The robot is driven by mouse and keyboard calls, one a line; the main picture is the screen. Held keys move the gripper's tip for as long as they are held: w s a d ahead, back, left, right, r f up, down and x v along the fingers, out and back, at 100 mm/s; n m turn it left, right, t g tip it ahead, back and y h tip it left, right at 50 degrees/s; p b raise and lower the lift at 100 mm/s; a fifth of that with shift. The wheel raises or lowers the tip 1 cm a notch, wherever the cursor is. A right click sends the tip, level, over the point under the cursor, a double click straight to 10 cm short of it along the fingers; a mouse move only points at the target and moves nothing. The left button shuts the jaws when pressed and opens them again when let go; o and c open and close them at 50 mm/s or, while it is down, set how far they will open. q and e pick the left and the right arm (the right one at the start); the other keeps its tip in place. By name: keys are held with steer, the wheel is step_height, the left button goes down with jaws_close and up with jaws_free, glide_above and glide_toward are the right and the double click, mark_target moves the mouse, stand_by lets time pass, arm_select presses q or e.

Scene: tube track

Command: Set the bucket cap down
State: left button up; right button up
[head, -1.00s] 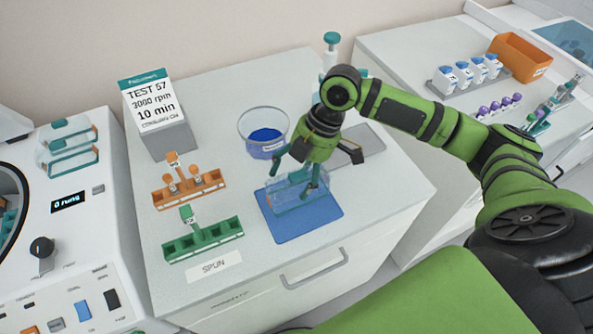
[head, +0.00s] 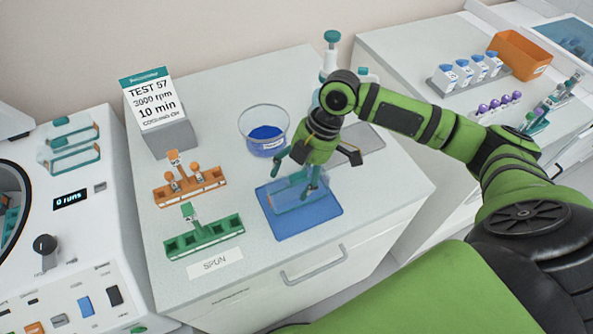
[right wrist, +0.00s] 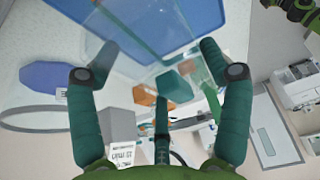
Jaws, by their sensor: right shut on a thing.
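The bucket cap (head: 290,196) is a clear, box-like cover with a teal tint. It is over the blue mat (head: 287,228) on the middle bench; whether it touches the mat I cannot tell. My right gripper (head: 311,182) points down from above and is shut on the cap. In the right wrist view the clear cap (right wrist: 152,62) spans the space between the fingers of my right gripper (right wrist: 160,80), with the blue mat (right wrist: 180,12) behind it. My left gripper is not in view.
A glass bowl with blue contents (head: 266,146) stands behind the mat. An orange rack (head: 205,188) and a green rack (head: 207,240) are left of it. A grey tray (head: 365,141) lies behind right. Two similar clear caps (head: 73,159) rest on the machine at left. The bench's right front is free.

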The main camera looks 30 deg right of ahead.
steer(key=shift+f, duration=0.2)
stand_by(0.3)
steer(key=shift+f, duration=0.4)
steer(key=shift+f+p, duration=0.1)
steer(key=shift+p, duration=0.25)
steer(key=shift+f, duration=0.25)
stand_by(0.3)
steer(key=shift+f, duration=0.25)
